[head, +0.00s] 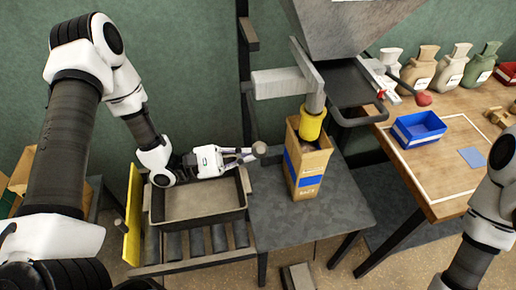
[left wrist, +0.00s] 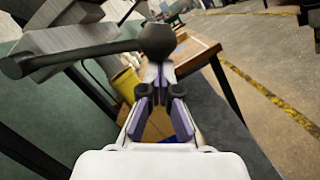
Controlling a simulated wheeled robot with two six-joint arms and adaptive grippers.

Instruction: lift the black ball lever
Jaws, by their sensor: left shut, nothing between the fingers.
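The black ball (left wrist: 157,42) of the lever shows large in the left wrist view, on a dark rod (left wrist: 75,57) running to the left. In the head view the ball (head: 259,149) looks grey-brown, and its rod cannot be made out. My left gripper (head: 252,154) is shut and empty, with its fingertips right at the ball. In the left wrist view its fingertips (left wrist: 154,70) meet just below the ball in the picture; whether they touch it I cannot tell. My right arm shows at the right edge, but its gripper is out of view.
A dark tray (head: 197,218) sits on rollers under my left gripper, beside a yellow panel (head: 133,215). A paper sack (head: 307,170) stands under a yellow spout (head: 311,123) on a grey table (head: 345,208). A red-ball lever (head: 423,99) and blue bin (head: 419,130) are farther right.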

